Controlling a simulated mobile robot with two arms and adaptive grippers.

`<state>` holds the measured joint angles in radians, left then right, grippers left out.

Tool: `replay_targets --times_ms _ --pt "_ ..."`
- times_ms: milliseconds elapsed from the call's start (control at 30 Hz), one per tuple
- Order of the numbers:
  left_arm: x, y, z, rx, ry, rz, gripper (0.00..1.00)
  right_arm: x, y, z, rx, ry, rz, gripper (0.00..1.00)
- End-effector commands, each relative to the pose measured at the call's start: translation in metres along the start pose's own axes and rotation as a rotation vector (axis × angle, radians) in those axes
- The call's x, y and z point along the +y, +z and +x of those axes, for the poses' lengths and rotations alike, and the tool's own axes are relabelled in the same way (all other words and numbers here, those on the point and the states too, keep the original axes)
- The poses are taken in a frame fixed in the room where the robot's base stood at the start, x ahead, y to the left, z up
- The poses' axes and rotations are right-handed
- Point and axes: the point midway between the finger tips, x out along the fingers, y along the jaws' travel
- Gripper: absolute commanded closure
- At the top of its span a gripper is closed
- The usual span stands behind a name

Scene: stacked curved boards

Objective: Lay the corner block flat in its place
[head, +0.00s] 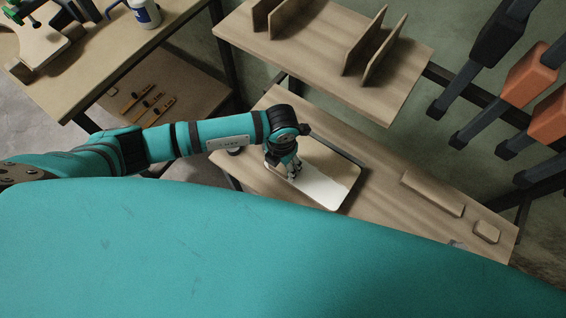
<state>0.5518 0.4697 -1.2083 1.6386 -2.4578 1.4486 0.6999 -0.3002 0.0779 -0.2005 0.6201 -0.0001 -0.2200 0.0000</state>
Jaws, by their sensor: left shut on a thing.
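My left gripper (283,168) points down over the left part of a pale flat panel (325,190) with rounded corners. The panel lies by a dark-rimmed tray (349,158) on the lower wooden shelf. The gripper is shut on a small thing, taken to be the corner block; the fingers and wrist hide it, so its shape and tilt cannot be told. I cannot tell whether it touches the panel. My right gripper is not in view.
A long wooden block (432,193) and a small rounded block (486,231) lie on the lower shelf (385,215) to the right. An upper shelf (310,50) with upright boards overhangs behind. A bench (95,50) stands at the left; orange-and-black clamps (530,75) are at the right.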

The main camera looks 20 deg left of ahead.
Motion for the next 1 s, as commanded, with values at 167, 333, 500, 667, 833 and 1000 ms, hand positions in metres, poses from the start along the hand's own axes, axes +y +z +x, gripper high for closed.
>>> replay_targets --times_ms 167,333,500,667,833,1000 --pt "0.004 0.0 0.0 -0.001 0.0 0.0 0.57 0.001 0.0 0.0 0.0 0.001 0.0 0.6" --pt "0.007 0.0 0.0 -0.001 0.0 0.001 0.57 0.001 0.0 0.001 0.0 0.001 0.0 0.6" --pt "0.011 0.0 0.0 -0.001 0.0 0.001 0.57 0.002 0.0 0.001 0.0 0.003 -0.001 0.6" --pt "0.014 0.0 0.0 0.0 0.0 0.0 0.57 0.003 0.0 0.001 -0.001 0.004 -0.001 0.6" --pt "0.017 0.0 0.0 0.0 0.0 -0.001 0.57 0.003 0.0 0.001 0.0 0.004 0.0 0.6" --pt "0.018 0.0 0.0 0.0 0.0 0.0 0.57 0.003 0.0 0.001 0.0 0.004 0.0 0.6"
